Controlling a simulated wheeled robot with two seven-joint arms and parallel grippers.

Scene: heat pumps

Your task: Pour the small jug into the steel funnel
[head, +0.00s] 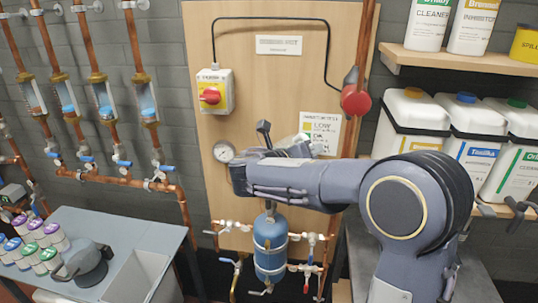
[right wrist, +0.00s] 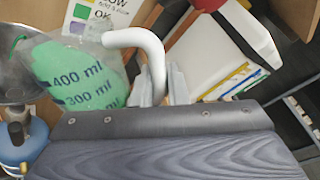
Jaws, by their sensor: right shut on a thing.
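The small jug is clear, with green liquid, "400 ml" and "300 ml" marks (right wrist: 78,75) and a white handle (right wrist: 140,40). My right gripper (right wrist: 160,87) is shut on the handle. In the head view the jug's clear side (head: 312,138) shows just past my right arm; the gripper itself is mostly hidden there. A shiny steel rim, seemingly the steel funnel (right wrist: 12,85), shows at the left edge of the right wrist view, partly behind the jug, above a blue vessel (right wrist: 22,150). I cannot tell whether liquid is flowing. My left gripper is out of view.
The blue vessel (head: 270,250) hangs among valves and copper pipes below my right arm. A wooden board (head: 270,75) with a red switch (head: 209,97) stands behind. White canisters (head: 410,115) are at right. Capped bottles stand on the table (head: 130,235) at left.

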